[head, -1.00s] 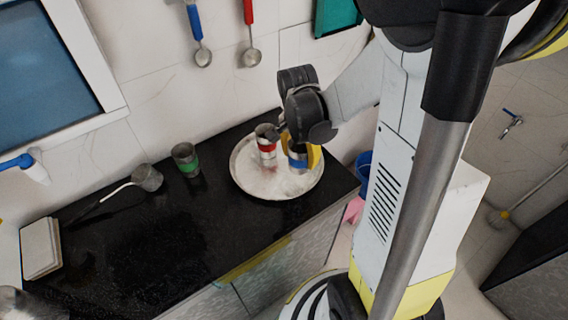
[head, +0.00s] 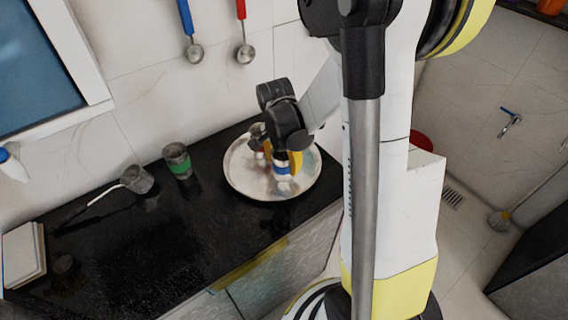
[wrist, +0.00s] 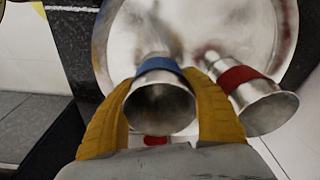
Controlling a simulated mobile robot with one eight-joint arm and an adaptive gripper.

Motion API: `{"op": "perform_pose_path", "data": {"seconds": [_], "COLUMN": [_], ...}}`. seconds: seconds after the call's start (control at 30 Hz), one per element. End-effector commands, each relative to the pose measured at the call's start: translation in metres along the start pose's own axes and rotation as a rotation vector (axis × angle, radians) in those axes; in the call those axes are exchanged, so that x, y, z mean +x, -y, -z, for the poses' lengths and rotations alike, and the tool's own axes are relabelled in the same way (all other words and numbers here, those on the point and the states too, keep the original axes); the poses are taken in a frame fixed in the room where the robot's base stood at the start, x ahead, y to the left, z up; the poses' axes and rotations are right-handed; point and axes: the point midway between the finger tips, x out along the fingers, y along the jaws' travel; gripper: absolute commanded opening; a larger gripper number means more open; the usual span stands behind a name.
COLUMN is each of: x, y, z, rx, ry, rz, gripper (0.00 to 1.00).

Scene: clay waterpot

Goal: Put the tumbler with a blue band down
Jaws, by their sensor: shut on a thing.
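The tumbler with a blue band (head: 282,170) is metal and looks upright over the round metal tray (head: 240,180). In the wrist view the blue-banded tumbler (wrist: 160,104) is between the two yellow fingers of my gripper (wrist: 158,80), which is shut on it. In the head view my gripper (head: 294,160) comes down from above. I cannot tell whether the tumbler's base touches the tray. A tumbler with a red band (wrist: 255,100) is close beside the right finger in the wrist view; in the head view my gripper mostly hides it.
The tray lies on a black counter (head: 150,240), near its right end. A green-banded tumbler (head: 178,162) and a long-handled ladle (head: 136,180) are left of it. Two ladles hang on the wall behind. The counter's front middle is clear.

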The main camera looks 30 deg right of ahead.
Motion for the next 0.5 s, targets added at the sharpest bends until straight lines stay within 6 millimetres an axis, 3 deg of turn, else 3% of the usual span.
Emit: {"op": "perform_pose_path", "data": {"seconds": [0.03, 0.1, 0.5], "x": [0.002, 0.001, -0.009], "y": [0.0, 0.0, 0.0], "z": [0.0, 0.0, 0.001], "rx": [0.0, 0.0, 0.0], "ry": [0.0, 0.0, 0.0], "rz": [0.0, 0.0, 0.0], "gripper": [0.58, 0.74, 0.74]}}
